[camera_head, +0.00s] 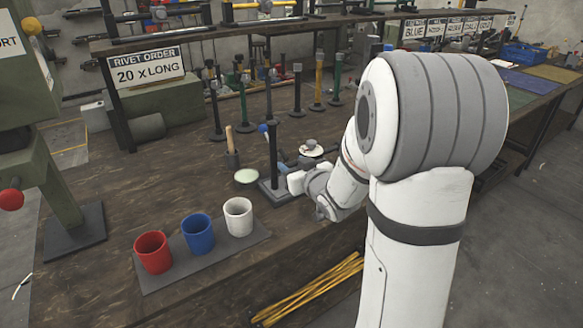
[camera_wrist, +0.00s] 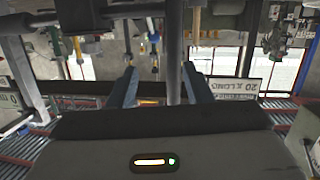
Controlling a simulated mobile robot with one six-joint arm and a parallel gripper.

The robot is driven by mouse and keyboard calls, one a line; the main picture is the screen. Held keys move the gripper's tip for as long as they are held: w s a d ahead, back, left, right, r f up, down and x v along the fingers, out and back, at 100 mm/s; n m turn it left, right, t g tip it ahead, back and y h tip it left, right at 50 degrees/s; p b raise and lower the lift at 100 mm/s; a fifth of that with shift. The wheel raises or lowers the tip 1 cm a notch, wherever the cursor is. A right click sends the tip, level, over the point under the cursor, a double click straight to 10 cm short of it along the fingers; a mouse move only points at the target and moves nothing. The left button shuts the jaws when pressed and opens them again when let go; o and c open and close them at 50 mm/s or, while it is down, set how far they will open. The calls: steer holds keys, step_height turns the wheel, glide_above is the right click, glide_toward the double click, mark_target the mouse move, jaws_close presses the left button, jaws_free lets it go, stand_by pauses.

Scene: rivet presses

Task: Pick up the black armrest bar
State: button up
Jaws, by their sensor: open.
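A black armrest bar (camera_head: 273,160) stands upright on a flat dark base on the workbench. My gripper (camera_head: 276,148) reaches in from the right at the bar, low over the bench. In the wrist view, my gripper (camera_wrist: 160,72) is open, with its two blue-grey fingers apart. A dark upright bar (camera_wrist: 174,45) shows between them, nearer the right finger; it appears to be the same bar. Whether either finger touches it cannot be told. My wrist hides part of the base in the head view.
Red (camera_head: 153,253), blue (camera_head: 198,234) and white (camera_head: 238,216) cups stand on a grey mat. A pale green dish (camera_head: 247,177) and a wooden-handled tool (camera_head: 231,148) are left of the bar. Several upright bars stand behind. Yellow rods (camera_head: 308,290) lie at the front.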

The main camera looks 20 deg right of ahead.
mark_target(275, 154)
steer(key=w+a+y, duration=0.1)
steer(key=w, duration=0.1)
steer(key=w+a+t, duration=0.1)
steer(key=w, duration=0.2)
steer(key=w+a+y, duration=0.1)
steer(key=w, duration=0.1)
steer(key=shift+w+a+f+n+t+y, duration=0.2)
steer(key=shift+a+f+n+t+y, duration=0.1)
steer(key=shift+n, duration=0.1)
steer(key=shift+w, duration=0.5)
jaws_close()
